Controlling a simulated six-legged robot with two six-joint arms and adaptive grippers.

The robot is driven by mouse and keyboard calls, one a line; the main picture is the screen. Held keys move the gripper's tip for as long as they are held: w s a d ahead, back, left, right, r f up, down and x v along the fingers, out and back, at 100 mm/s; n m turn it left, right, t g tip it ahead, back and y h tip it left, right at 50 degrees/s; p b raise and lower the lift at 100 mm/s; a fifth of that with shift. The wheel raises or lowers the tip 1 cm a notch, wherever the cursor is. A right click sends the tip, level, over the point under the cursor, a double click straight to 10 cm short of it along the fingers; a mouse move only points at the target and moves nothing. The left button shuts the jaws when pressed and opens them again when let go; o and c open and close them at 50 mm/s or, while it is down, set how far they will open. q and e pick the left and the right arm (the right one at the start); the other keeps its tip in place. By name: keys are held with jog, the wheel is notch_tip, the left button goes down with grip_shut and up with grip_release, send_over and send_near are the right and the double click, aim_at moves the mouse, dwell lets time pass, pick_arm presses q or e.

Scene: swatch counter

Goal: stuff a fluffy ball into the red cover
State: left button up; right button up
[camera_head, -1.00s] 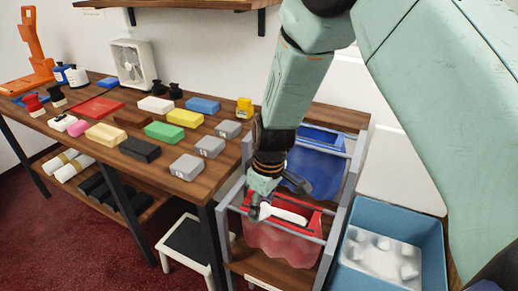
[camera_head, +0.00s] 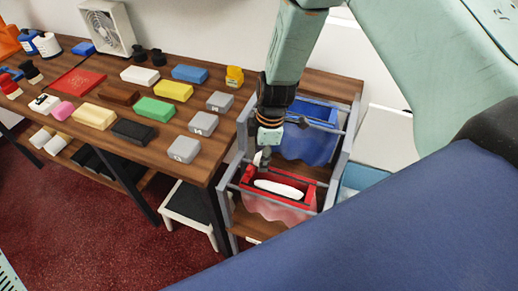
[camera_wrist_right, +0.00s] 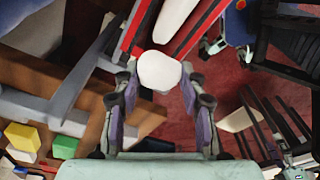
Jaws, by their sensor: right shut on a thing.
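The red cover (camera_head: 278,211) hangs in a grey frame, its red-rimmed mouth facing up. A long white fluffy mass (camera_head: 279,188) shows in that mouth. My right gripper (camera_head: 262,158) is just above the back left side of the mouth. It is shut on a white fluffy ball (camera_wrist_right: 160,72), which sits between its fingertips in the right wrist view. In that view the red rim (camera_wrist_right: 201,32) and the white mass (camera_wrist_right: 177,16) lie just beyond the ball. Whether the ball touches the rim I cannot tell. My left gripper is not in view.
A blue cover (camera_head: 305,147) hangs behind the red one. The wooden counter (camera_head: 200,158) to the left carries several coloured blocks. A stool (camera_head: 190,207) stands below. A large blue surface covers the lower right and hides most of the light-blue bin (camera_head: 362,178).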

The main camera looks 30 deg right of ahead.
jog(key=shift+s+d+f, duration=0.1)
jog(key=shift+f, duration=0.4)
jog(key=shift+f+b, duration=0.3)
jog(key=shift+b, duration=0.15)
jog(key=shift+a+f+b, duration=0.2)
jog(key=shift+f+b, duration=0.25)
jog(key=shift+f, duration=0.2)
jog(key=shift+a+f+b, duration=0.2)
jog(key=shift+f+b, duration=0.25)
jog(key=shift+f, duration=0.15)
jog(key=shift+d+f+b, duration=0.2)
jog(key=shift+f+b, duration=0.15)
jog(key=shift+f, duration=0.3)
jog(key=shift+a, duration=0.15)
jog(key=shift+d, duration=0.25)
